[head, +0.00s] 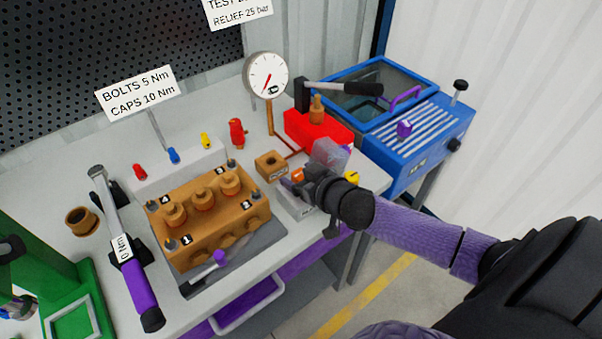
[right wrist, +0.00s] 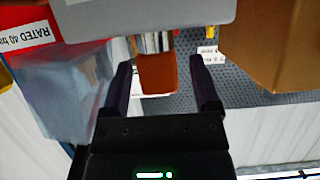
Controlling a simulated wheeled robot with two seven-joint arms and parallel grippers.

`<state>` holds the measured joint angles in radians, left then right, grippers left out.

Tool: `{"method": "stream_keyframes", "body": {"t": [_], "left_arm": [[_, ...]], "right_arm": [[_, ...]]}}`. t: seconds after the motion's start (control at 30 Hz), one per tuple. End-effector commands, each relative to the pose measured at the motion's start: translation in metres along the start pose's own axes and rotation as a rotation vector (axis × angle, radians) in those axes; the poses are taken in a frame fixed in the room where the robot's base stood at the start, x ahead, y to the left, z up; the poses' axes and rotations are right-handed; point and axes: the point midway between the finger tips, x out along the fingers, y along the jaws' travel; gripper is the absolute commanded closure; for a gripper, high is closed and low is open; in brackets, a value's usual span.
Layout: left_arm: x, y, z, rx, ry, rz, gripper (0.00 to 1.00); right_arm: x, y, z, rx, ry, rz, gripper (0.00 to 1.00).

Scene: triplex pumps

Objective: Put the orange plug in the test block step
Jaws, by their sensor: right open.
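The orange plug (head: 298,175) shows just at the tips of my right gripper (head: 292,184), over a small grey block (head: 296,207) at the front right of the bench. In the right wrist view the plug (right wrist: 157,73) has an orange head and a silver shank meeting the grey block (right wrist: 150,20). My right gripper (right wrist: 165,85) is open, with one finger on each side of the plug and gaps on both sides. A small tan block with a dark hole (head: 271,164), probably the test block, stands just left of it. My left gripper is not in view.
A brown pump block (head: 210,215) with several caps sits on a grey tray at left. A red pump unit (head: 318,130) with a gauge (head: 267,75) stands behind. A clear guard (head: 330,154) and yellow plug (head: 351,177) are close to my wrist. A torque wrench (head: 128,255) lies left.

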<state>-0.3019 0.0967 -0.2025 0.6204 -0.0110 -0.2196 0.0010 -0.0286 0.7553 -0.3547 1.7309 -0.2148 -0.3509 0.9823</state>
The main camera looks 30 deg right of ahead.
Motion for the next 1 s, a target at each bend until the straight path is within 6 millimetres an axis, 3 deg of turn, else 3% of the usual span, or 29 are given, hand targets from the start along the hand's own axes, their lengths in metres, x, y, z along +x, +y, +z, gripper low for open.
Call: {"method": "stream_keyframes", "body": {"t": [0.17, 0.6, 0.87, 0.97, 1.0], "left_arm": [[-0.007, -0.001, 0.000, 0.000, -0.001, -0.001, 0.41], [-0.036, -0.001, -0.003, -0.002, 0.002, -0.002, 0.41], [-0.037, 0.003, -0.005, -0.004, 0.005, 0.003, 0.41], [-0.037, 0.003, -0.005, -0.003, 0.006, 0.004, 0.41], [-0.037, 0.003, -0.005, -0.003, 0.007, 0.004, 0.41]], "right_arm": [[-0.013, -0.001, -0.003, 0.002, -0.003, -0.002, 0.21], [-0.110, 0.000, -0.004, 0.004, -0.002, 0.000, 0.21], [-0.121, 0.001, -0.001, -0.001, -0.002, 0.004, 0.21], [-0.116, 0.016, 0.036, -0.007, -0.083, 0.063, 0.21], [-0.114, 0.026, 0.069, -0.011, -0.156, 0.105, 0.21]]}}
